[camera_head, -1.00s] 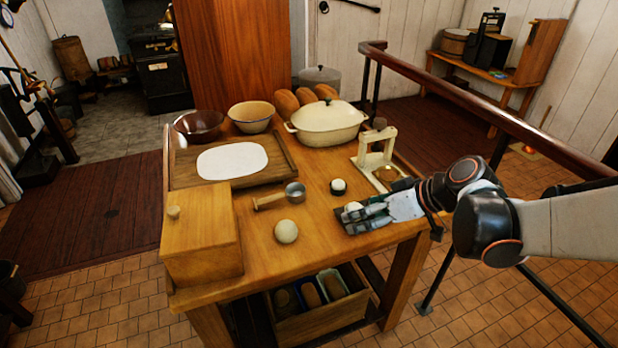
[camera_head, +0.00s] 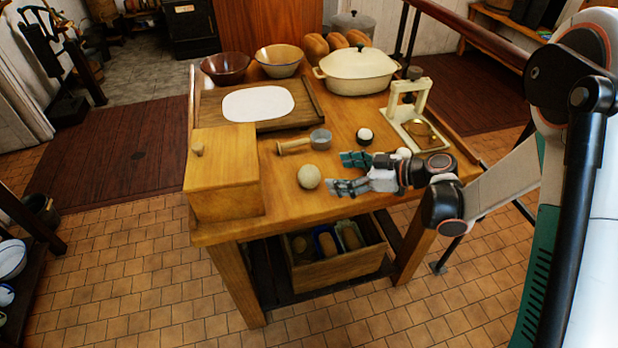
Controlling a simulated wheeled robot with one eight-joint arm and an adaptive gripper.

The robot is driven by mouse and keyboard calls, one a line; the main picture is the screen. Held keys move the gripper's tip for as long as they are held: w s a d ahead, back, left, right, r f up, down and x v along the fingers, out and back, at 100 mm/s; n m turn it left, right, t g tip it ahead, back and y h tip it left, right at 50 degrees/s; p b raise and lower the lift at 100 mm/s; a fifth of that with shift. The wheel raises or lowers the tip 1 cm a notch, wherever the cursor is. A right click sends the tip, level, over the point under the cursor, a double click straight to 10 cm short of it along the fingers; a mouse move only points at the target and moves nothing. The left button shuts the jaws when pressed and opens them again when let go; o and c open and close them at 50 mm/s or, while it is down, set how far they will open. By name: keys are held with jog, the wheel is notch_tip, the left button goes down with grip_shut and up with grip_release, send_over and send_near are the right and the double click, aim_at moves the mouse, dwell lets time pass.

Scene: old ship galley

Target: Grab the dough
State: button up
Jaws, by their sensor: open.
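The dough (camera_head: 309,176) is a pale round ball on the front part of the wooden table (camera_head: 275,205). My gripper (camera_head: 335,173) is open just to the right of the dough, its fingers pointing left toward it. A small gap shows between the fingers and the dough. Nothing shows between the fingers.
A wooden box (camera_head: 222,170) stands left of the dough. A metal scoop (camera_head: 319,139) and a small dark-and-white round item (camera_head: 365,136) lie behind. A cream press (camera_head: 418,115), a lidded pot (camera_head: 356,70), bowls, loaves and a tray (camera_head: 310,107) stand farther back.

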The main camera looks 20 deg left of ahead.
aim_at(319, 173)
jog(key=x, duration=0.3)
jog(key=shift+a+f+b, duration=0.2)
jog(key=shift+a+b, duration=0.15)
jog(key=b+x, duration=0.2)
jog(key=x, duration=0.3)
jog(key=shift+f, duration=0.15)
jog(key=c, duration=1.2)
